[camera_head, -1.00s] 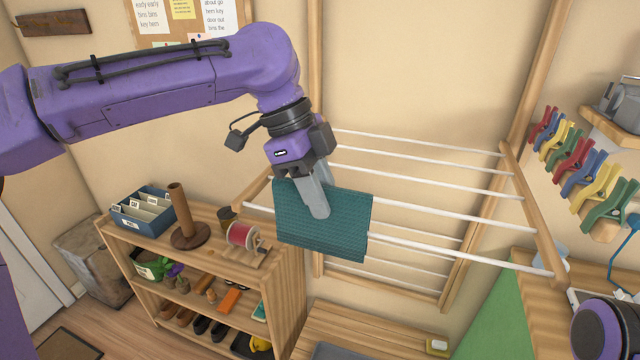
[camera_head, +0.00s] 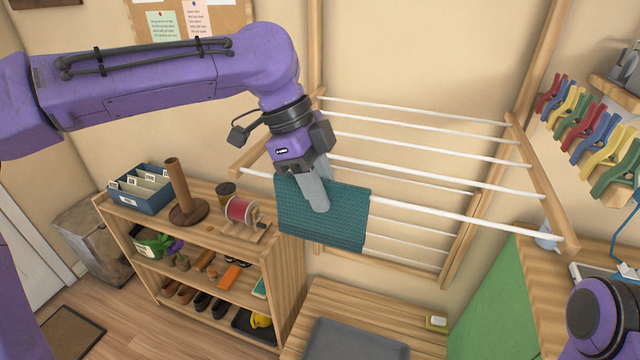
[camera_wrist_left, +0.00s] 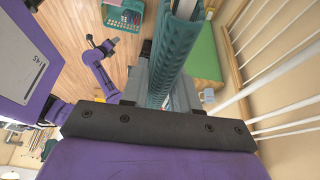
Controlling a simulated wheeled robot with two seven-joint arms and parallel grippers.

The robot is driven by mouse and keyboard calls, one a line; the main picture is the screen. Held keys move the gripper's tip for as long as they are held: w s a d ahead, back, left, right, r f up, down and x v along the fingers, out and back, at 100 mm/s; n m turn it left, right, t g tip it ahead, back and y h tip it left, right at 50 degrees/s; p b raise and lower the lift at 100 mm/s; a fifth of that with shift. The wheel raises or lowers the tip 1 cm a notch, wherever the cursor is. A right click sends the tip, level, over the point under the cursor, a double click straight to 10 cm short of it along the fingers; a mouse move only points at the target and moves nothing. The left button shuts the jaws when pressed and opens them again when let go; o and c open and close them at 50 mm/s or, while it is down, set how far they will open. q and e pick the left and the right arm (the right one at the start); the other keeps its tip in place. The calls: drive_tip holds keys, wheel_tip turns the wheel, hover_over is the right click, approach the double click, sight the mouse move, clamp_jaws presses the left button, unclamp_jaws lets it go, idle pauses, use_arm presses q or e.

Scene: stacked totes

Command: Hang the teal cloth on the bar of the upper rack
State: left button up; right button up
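The teal cloth (camera_head: 335,225) hangs folded from my left gripper (camera_head: 318,205), which is shut on it. In the head view the cloth covers part of the front white bar (camera_head: 450,216) of the upper rack. The bar shows on both sides of the cloth. I cannot tell whether cloth and bar touch. In the left wrist view the cloth (camera_wrist_left: 172,50) is a teal strip between the grey fingers, and a thick white bar (camera_wrist_left: 270,88) lies close on its right. A rounded purple part of my right arm shows at the lower right of the head view; its gripper is out of view.
A wooden shelf unit (camera_head: 290,262) with a spool (camera_head: 240,210), a paper-roll stand (camera_head: 184,195) and a file box (camera_head: 140,190) stands left of the rack. Coloured clips (camera_head: 590,120) line the right. A low wooden bench (camera_head: 350,297) lies below. More white bars run behind.

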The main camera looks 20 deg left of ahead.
use_arm(q)
drive_tip(key=o, duration=0.5)
